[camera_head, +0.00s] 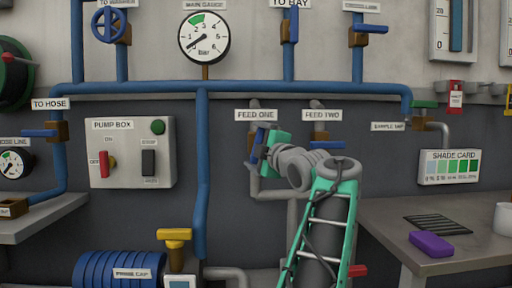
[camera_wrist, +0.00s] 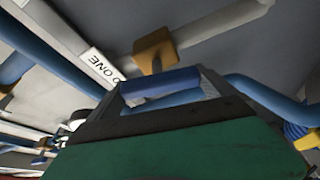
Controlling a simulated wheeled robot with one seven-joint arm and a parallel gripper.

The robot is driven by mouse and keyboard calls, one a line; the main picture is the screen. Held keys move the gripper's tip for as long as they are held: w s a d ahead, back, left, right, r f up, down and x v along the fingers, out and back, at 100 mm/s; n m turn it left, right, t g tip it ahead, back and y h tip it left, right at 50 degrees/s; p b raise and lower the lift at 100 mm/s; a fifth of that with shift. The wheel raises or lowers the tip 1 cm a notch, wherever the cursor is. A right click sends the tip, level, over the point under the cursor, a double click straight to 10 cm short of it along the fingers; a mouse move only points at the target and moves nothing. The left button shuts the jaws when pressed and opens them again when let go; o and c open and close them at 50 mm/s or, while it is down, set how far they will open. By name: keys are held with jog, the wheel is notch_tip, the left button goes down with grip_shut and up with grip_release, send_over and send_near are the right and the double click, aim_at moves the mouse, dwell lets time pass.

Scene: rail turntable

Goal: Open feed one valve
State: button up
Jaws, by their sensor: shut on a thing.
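The feed one valve, under the FEED ONE label (camera_head: 256,115), has a brass body (camera_wrist: 155,48) and a blue lever handle (camera_wrist: 160,84). In the head view my gripper (camera_head: 259,145) covers most of this valve. In the wrist view the handle lies between the two dark fingers of my gripper (camera_wrist: 161,90), which is shut on it. The label also shows in the wrist view (camera_wrist: 103,68). The handle's exact angle to its pipe is hard to tell.
The feed two valve (camera_head: 328,144) with a blue lever is close on the right. The pump box (camera_head: 131,152) is at left, the main gauge (camera_head: 204,37) above. A table (camera_head: 400,212) with a purple block (camera_head: 431,244) stands at right. A blue vertical pipe (camera_head: 202,170) runs left of my gripper.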

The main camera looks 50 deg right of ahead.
jog(key=shift+n, duration=0.3)
jog(key=o, duration=1)
jog(key=v, duration=0.7)
jog(key=shift+s+a, duration=0.2)
jog(key=shift+s, duration=0.1)
